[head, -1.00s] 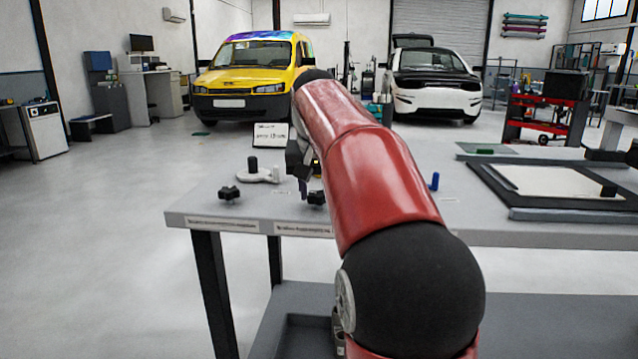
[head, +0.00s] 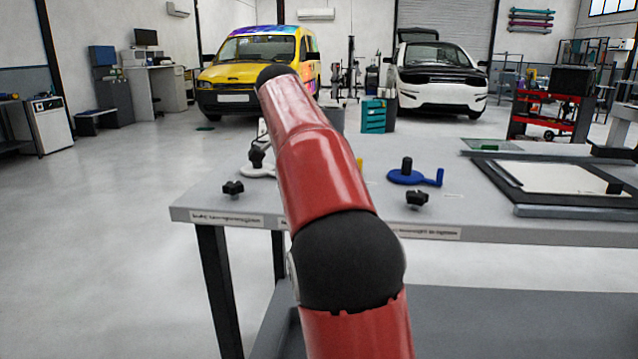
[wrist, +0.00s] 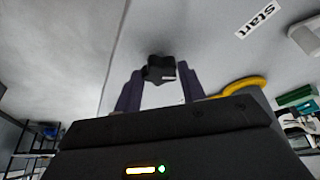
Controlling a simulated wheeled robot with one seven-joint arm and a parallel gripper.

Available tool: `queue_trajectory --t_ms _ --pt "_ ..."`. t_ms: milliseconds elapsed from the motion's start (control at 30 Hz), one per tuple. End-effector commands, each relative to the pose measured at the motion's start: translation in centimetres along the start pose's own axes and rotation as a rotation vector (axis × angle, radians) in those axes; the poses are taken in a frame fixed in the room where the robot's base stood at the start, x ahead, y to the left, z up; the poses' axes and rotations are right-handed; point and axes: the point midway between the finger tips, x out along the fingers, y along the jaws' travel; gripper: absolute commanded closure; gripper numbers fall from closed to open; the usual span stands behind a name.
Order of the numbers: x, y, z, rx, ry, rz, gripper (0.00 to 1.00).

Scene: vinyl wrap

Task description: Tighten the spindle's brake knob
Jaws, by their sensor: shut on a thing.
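A black lobed knob (wrist: 160,70) sits between the two fingertips of my gripper (wrist: 160,82) in the wrist view, near the table edge. My gripper is shut on it. A yellow spindle (wrist: 243,86) lies just right of it there; in the head view only a yellow bit (head: 360,163) shows beside my arm. My arm hides the gripper and this knob in the head view. A white spindle (head: 256,170) with a black post and its own black knob (head: 233,188) is on the left. A blue spindle (head: 408,178) with another black knob (head: 417,199) is on the right.
The grey table (head: 470,210) carries labels on its front edge, too small to read. A framed board (head: 560,178) lies at the right. A teal box (head: 378,115) stands farther back. The wrist view shows a "Start" label (wrist: 256,20). The floor left of the table is clear.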

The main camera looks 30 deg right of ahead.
Motion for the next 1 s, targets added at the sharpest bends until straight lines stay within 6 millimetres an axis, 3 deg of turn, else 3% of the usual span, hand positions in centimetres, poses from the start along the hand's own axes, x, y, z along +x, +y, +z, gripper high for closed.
queue_trajectory --t_ms 400,1000 --pt "-0.01 -0.36 -0.04 0.248 0.001 0.1 0.83" --pt "-0.03 -0.36 -0.07 0.319 -0.001 0.129 0.83"
